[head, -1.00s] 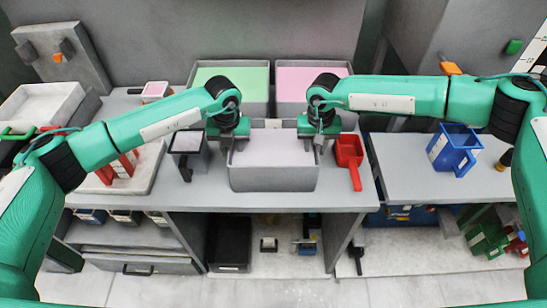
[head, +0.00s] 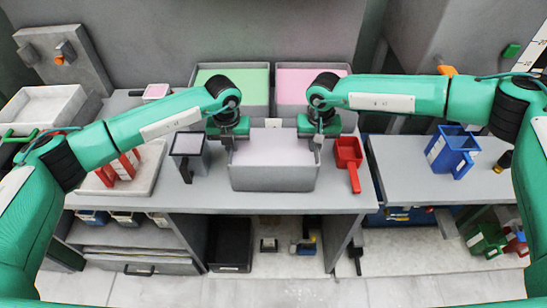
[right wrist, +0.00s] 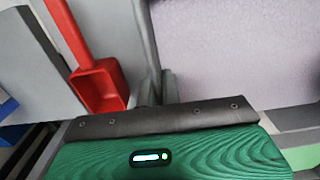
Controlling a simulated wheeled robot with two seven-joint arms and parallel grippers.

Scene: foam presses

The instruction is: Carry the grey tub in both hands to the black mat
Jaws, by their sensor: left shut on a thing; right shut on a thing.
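The grey tub (head: 273,183), filled with pale lilac material, is over the front middle of the grey bench. It looks level; whether its base touches the bench I cannot tell. My left gripper (head: 228,137) is shut on its left wall near the back. My right gripper (head: 318,138) is shut on its right wall near the back. In the right wrist view, the right fingers (right wrist: 158,88) pinch the tub's wall, beside the lilac fill (right wrist: 235,50). I cannot make out the black mat in either view.
A red scoop (head: 348,155) lies close to the tub's right. A dark-framed container (head: 187,145) stands close to its left. Bins with green (head: 235,80) and pink (head: 310,85) fill stand behind. A side bench (head: 405,165) holds a blue container (head: 453,150).

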